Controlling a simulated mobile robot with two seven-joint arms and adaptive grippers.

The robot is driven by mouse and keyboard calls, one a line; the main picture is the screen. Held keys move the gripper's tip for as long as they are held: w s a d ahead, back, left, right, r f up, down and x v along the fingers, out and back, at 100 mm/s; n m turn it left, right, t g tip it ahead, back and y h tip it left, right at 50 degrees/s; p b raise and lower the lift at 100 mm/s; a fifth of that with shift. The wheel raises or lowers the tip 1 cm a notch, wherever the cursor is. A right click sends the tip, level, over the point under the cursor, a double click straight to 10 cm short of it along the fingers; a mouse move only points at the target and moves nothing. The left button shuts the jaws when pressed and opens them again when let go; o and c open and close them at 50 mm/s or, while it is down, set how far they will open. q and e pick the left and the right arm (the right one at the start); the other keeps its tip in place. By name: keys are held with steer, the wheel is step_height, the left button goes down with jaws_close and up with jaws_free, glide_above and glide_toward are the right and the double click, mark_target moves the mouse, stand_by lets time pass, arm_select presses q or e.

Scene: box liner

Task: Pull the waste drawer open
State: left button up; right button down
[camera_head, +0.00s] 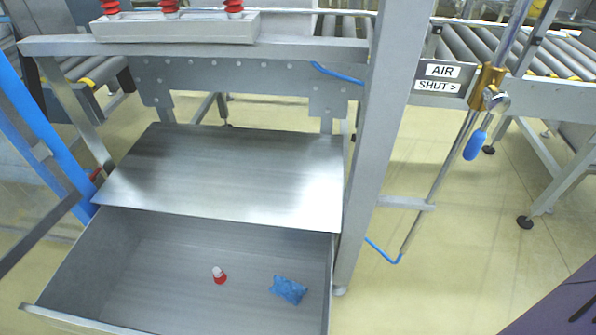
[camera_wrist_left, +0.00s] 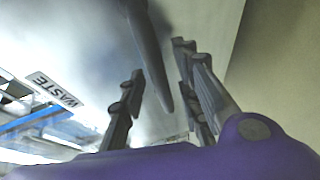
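The waste drawer (camera_head: 80,263) is pulled well out below a steel plate in the head view. In the left wrist view a WASTE label (camera_wrist_left: 55,90) shows on a pale surface. My left gripper (camera_wrist_left: 160,85) has its fingers apart, with a dark bar (camera_wrist_left: 148,50), apparently the drawer handle, between them. Gaps show on both sides of the bar. My right gripper is in neither view.
The steel plate (camera_head: 225,175) covers the drawer's back part. A grey post (camera_head: 385,120) stands to its right, beside a valve rod with a blue handle (camera_head: 475,145) and an AIR SHUT sign (camera_head: 440,78). Roller conveyors (camera_head: 545,50) stand behind.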

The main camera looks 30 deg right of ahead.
arm_select(q)
steer(key=v, duration=1.2)
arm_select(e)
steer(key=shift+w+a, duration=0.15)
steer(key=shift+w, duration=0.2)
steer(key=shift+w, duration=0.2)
